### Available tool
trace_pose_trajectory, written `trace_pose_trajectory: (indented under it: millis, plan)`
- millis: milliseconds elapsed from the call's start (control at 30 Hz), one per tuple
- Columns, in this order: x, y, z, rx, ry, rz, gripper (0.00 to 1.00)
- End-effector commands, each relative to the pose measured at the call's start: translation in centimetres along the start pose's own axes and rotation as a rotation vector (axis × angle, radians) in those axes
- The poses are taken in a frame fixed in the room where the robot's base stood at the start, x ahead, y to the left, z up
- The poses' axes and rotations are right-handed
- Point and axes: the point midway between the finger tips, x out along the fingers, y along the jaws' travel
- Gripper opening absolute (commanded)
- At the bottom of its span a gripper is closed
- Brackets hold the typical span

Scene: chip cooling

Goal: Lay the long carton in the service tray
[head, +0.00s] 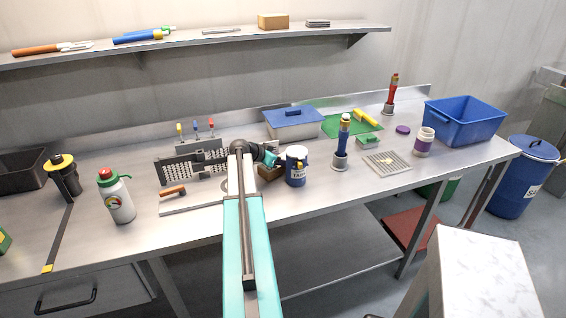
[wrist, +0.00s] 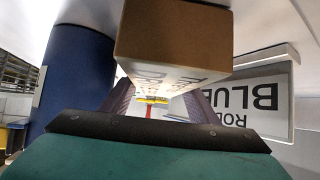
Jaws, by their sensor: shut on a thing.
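My gripper (head: 270,158) is over the middle of the steel bench, beside the blue can. In the wrist view its two dark fingers (wrist: 154,98) are shut on a carton (wrist: 172,38) with a brown end and a white printed face. In the head view only a small brown part of the carton (head: 268,173) shows below the gripper; the arm hides the rest. I cannot tell for certain whether the carton touches the bench. No tray is clearly marked as the service tray; a dark open tray (head: 20,161) stands at the far left and a blue open bin (head: 464,123) at the right.
The blue can (head: 296,170) stands close to the right of the gripper and fills the left of the wrist view (wrist: 75,80). A blue-lidded box (head: 292,118) is behind. A perforated metal rack (head: 190,163) is left. A white bottle (head: 117,198) stands front left.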

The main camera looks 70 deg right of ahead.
Motion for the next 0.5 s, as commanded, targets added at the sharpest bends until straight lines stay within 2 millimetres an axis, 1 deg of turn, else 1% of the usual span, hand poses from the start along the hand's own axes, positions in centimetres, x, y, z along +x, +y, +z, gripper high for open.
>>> trace_pose_trajectory:
  millis: [267,500]
  plan:
    - [-1.0,0.0,-1.6,0.001,0.003,-0.001,0.19]
    - [-2.8,0.0,-4.1,0.003,0.003,-0.002,0.19]
